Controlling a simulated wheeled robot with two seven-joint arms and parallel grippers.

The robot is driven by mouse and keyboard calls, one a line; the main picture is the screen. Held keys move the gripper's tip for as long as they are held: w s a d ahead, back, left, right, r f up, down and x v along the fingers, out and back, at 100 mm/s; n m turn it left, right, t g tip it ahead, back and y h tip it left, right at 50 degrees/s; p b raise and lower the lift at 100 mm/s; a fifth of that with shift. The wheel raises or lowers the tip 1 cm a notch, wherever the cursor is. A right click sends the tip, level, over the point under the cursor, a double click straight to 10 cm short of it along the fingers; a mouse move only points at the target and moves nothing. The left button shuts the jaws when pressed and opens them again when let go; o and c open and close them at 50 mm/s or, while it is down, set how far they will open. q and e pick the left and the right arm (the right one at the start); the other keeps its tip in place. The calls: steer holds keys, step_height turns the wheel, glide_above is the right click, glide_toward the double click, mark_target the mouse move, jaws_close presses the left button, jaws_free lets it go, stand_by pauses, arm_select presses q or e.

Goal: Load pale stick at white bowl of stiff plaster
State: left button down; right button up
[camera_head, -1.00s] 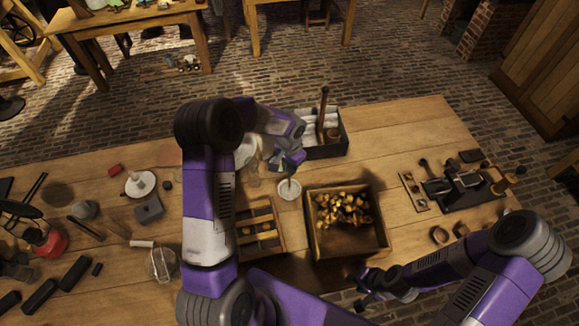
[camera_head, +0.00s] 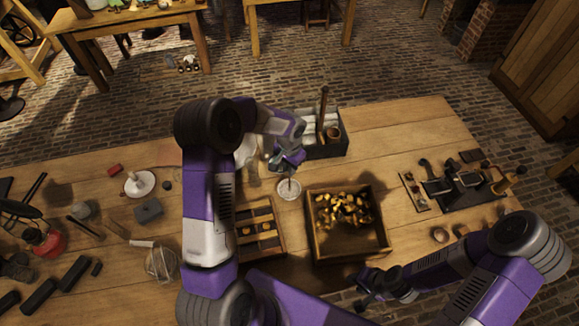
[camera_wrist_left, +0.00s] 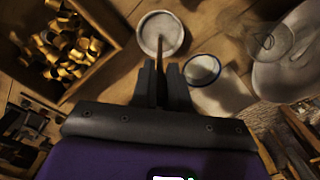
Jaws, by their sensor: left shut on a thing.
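The white bowl (camera_head: 290,189) stands on the table just left of the wooden box of brass pieces. In the left wrist view the bowl (camera_wrist_left: 160,33) shows pale, greyish plaster inside. My left gripper (camera_head: 287,163) is above the bowl, shut on a thin stick (camera_wrist_left: 160,57). The stick points down, and its far end appears to be in or just over the plaster; contact is hard to tell. It looks dark in the wrist view. My right gripper (camera_head: 366,286) is low at the front, away from the bowl; its jaws are too small to read.
The wooden box (camera_head: 312,232) with brass pieces is close on the bowl's right. A compartment tray (camera_head: 278,240) lies in front-left. A dark caddy (camera_head: 338,149) stands behind. A blue-rimmed cup (camera_wrist_left: 202,69) is near the gripper.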

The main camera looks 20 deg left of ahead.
arm_select(q)
steer(key=shift+r+p, duration=2.25)
steer(key=shift+r, duration=1.3)
steer(key=shift+f, duration=0.1)
